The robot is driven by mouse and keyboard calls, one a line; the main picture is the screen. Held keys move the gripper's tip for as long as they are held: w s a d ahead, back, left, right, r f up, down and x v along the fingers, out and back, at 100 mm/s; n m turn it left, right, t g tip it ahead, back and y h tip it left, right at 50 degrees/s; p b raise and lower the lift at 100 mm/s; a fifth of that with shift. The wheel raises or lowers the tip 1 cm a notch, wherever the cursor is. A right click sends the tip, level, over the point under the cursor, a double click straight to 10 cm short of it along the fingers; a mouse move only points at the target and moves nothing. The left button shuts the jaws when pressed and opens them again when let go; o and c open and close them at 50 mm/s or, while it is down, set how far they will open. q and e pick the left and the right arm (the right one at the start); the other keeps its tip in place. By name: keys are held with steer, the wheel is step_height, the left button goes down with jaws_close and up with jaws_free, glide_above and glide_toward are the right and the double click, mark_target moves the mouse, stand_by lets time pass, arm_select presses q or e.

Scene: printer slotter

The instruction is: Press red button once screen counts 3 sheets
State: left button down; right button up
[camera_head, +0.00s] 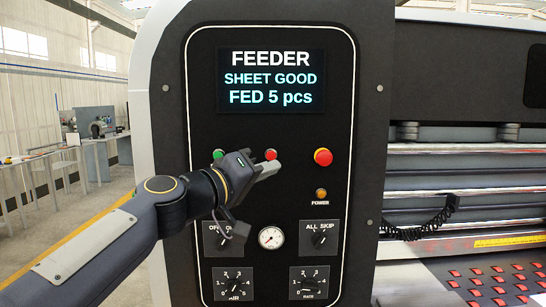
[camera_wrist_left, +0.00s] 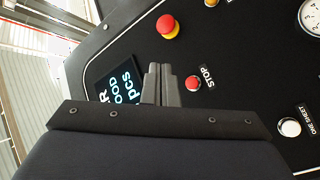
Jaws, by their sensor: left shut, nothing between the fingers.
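The screen (camera_head: 270,81) on the black panel reads FEEDER, SHEET GOOD, FED 5 pcs. A small red button (camera_head: 270,154) sits below it, and in the left wrist view the red button (camera_wrist_left: 193,83) has the label STOP beside it. My left gripper (camera_head: 276,168) is shut and empty, with its fingers in front of the panel just below the red button. In the left wrist view the shut fingertips (camera_wrist_left: 160,68) appear beside the STOP button, with a gap between them in the picture. Contact with the panel cannot be told. My right gripper is out of view.
A larger red mushroom button (camera_head: 323,157) on yellow is to the right, above an orange POWER lamp (camera_head: 321,193). A green button (camera_head: 218,154) is to the left. A gauge (camera_head: 271,237) and several knobs lie below. A white ONE SHEET button (camera_wrist_left: 290,128) shows in the wrist view.

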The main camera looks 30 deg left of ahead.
arm_select(q)
steer(key=p, duration=0.1)
glide_toward(276, 155)
steer(key=w+d, duration=0.3)
steer(key=w, duration=0.1)
steer(key=shift+w+a+r, duration=0.2)
steer(key=shift+w+r, duration=0.05)
steer(key=shift+w, duration=0.15)
steer(key=shift+w, duration=0.1)
stand_by(1.6)
steer(key=shift+w+a, duration=0.2)
steer(key=shift+w, duration=0.1)
steer(key=shift+w+a, duration=0.3)
steer(key=shift+w, duration=0.15)
stand_by(0.8)
steer(key=shift+s+d, duration=0.1)
steer(key=shift+s, duration=0.05)
steer(key=shift+s+d+b, duration=0.4)
steer(key=shift+s+b, duration=0.1)
steer(key=shift+s, duration=0.2)
